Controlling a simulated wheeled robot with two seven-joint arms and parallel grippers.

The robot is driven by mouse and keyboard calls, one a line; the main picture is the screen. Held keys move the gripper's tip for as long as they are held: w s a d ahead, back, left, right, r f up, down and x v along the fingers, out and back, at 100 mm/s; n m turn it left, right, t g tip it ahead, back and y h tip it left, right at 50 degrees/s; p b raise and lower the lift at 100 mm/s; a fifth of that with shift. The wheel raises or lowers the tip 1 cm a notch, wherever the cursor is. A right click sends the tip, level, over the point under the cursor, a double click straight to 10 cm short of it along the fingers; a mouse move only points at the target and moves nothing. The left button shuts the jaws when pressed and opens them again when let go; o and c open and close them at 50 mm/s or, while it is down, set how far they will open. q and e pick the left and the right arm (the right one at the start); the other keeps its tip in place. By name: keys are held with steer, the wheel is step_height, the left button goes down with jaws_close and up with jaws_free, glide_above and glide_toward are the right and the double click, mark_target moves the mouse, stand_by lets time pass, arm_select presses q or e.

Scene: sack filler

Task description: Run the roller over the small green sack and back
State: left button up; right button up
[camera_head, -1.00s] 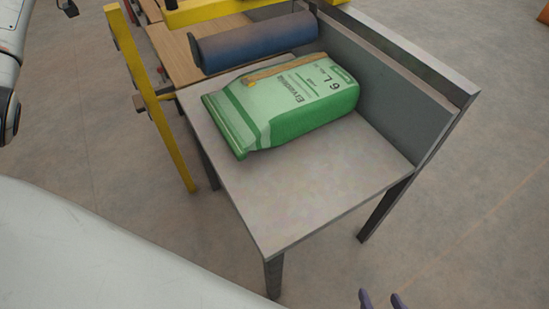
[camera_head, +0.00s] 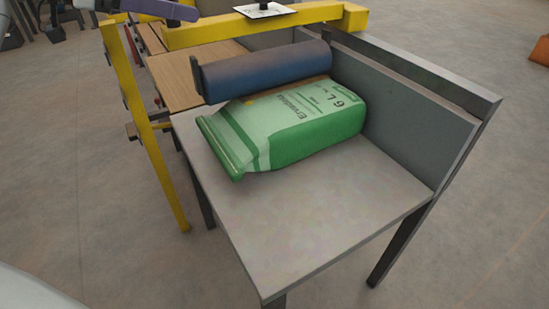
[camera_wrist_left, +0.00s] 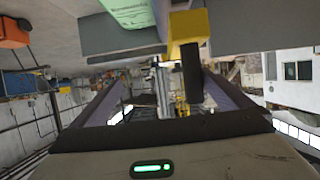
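The small green sack (camera_head: 290,135) lies on its side on a grey table, its folded end toward the left; it shows in part at the top of the left wrist view (camera_wrist_left: 132,12). The blue roller (camera_head: 265,70) lies across the back of the sack, hiding its far edge; I cannot tell if they touch. A yellow beam (camera_head: 250,25) stands behind the roller, with a dark knob and white plate on top. My left gripper (camera_head: 162,9) is at the top left, near the beam. In the left wrist view its purple fingers (camera_wrist_left: 165,78) are spread, a dark bar between them. My right gripper is out of view.
The grey table (camera_head: 300,225) has free room in front of the sack. A grey side wall (camera_head: 410,115) bounds it on the right. A yellow post (camera_head: 150,135) stands at the left. A wooden bed (camera_head: 185,80) lies behind the roller.

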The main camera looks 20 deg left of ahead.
arm_select(q)
steer(key=s+d+b, duration=0.4)
steer(key=s+d, duration=0.4)
steer(key=d, duration=0.3)
steer(key=shift+s+d, duration=0.25)
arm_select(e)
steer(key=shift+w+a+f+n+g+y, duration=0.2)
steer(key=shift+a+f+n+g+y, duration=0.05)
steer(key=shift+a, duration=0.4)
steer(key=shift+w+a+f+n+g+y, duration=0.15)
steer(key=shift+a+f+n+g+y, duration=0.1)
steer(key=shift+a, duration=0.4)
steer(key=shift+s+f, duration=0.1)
